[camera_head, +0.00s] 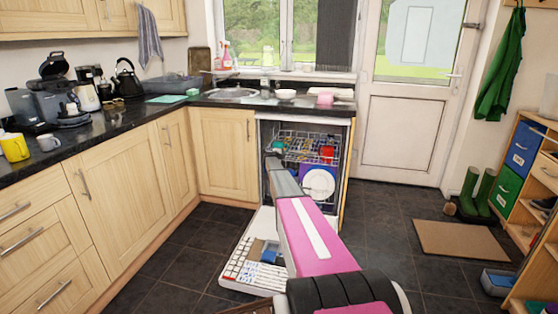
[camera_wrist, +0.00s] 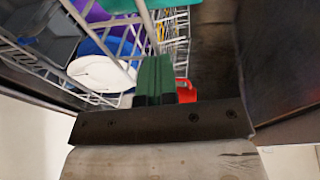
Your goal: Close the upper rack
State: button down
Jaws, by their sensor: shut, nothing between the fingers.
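The dishwasher stands open under the counter, with its wire upper rack (camera_head: 283,138) showing in the upper part of the opening. The rack holds several items, including a red one (camera_head: 327,153); how far out it sits is hard to tell. My gripper (camera_head: 272,162) is at the left front of the opening, close to the rack; contact cannot be told. In the wrist view my gripper (camera_wrist: 157,62) has its green fingers together, with nothing between them, and white rack wires (camera_wrist: 130,42) lie beside and behind them. My arm hides part of the dishwasher.
A white plate (camera_head: 319,184) stands below the upper rack. The lowered dishwasher door (camera_head: 232,283) lies low in front, partly behind my arm. Cabinets (camera_head: 227,150) adjoin on the left. Dark floor (camera_head: 385,215) is clear to the right, toward a doormat (camera_head: 460,240).

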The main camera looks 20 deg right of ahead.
jog(key=shift+w+d, duration=0.7)
jog(key=shift+w, duration=0.35)
jog(key=shift+w+d, duration=0.65)
jog(key=shift+w, duration=0.35)
jog(key=shift+w+d+r, duration=0.1)
jog(key=shift+w, duration=0.05)
jog(key=shift+s+a+r, duration=0.1)
jog(key=shift+s+a, duration=0.25)
jog(key=shift+s, duration=0.15)
jog(key=s+a+r+n+t+y, duration=0.2)
jog(key=s+a+n+y, duration=0.25)
jog(key=s+a, duration=0.75)
jog(key=s+a+r+n+t+y, duration=0.25)
jog(key=s+a+n, duration=0.35)
jog(key=s+a, duration=0.6)
jog(key=s+a+f+n+g+y, duration=0.3)
jog(key=s+a+n+g+y, duration=0.35)
jog(key=s+a, duration=0.8)
jog(key=s+a+f+n+g+h, duration=0.1)
jog(key=s+n+g, duration=0.3)
jog(key=s, duration=1.5)
jog(key=s+a+f+n+g+h, duration=0.1)
jog(key=s+n+g, duration=0.4)
jog(key=s, duration=1.4)
jog(key=shift+s+a+f+n, duration=0.15)
jog(key=shift+a+f+n, duration=0.3)
jog(key=shift+a, duration=0.25)
